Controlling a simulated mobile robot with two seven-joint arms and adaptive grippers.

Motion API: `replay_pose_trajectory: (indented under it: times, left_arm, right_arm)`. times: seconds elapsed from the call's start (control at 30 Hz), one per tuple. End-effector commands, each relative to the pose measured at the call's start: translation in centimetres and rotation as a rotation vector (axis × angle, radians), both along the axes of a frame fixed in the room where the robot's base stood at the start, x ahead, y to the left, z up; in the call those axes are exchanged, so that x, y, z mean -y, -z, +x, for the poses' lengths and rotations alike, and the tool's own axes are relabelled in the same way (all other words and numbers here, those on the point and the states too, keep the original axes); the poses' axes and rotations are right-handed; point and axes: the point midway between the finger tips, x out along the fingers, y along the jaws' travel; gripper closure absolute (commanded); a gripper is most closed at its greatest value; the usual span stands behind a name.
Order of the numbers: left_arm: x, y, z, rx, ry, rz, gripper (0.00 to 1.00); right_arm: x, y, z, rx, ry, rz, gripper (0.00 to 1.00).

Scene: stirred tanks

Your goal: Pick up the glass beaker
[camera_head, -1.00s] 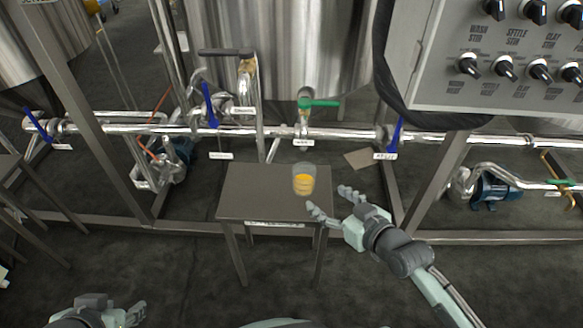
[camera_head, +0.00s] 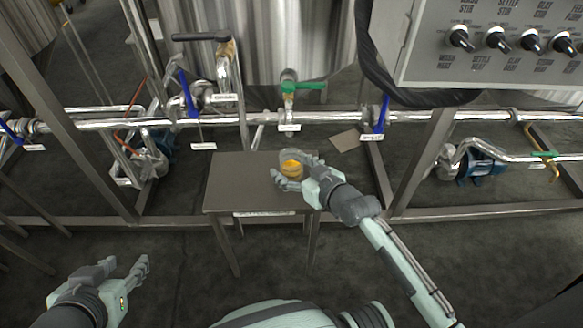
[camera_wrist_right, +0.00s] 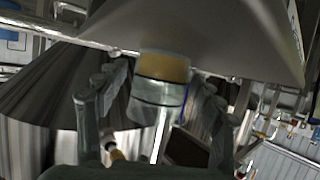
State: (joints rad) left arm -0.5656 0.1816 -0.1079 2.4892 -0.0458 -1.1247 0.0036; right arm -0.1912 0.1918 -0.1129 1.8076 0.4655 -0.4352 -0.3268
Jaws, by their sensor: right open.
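The glass beaker (camera_head: 291,168) holds yellow-orange liquid and stands upright on a small grey table (camera_head: 232,185). My right gripper (camera_head: 297,172) is open, with its fingers on either side of the beaker and partly hiding its lower part. In the right wrist view the beaker (camera_wrist_right: 160,85) appears inverted between the open fingers (camera_wrist_right: 158,100), with what looks like a small gap on each side. My left gripper (camera_head: 127,264) is open and empty at the lower left, away from the table.
A steel pipe (camera_head: 345,118) with a green-handled valve (camera_head: 305,87) runs behind the table. A control panel (camera_head: 500,45) hangs at the upper right. Metal frame legs (camera_head: 420,165) stand at the sides. Floor in front of the table is clear.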

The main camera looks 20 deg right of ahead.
Motion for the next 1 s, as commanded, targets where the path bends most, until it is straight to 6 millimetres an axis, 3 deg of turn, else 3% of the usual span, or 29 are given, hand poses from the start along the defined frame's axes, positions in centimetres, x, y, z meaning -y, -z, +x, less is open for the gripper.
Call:
replay_pose_trajectory:
  times: [0.1, 0.53, 1.0]
  left_arm:
    - [0.0, 0.0, 0.0, -0.001, 0.0, 0.0, 0.6]
    - [0.0, 0.0, 0.0, -0.003, 0.0, 0.001, 0.6]
    - [-0.9, 0.5, -0.8, -0.05, -0.017, 0.019, 0.6]
  right_arm:
    - [0.0, 0.0, 0.0, 0.0, 0.0, 0.0, 0.35]
    - [0.0, 0.0, -0.1, 0.0, 0.0, 0.0, 0.88]
    - [0.0, -1.1, 0.0, 0.001, 0.0, 0.001, 0.89]
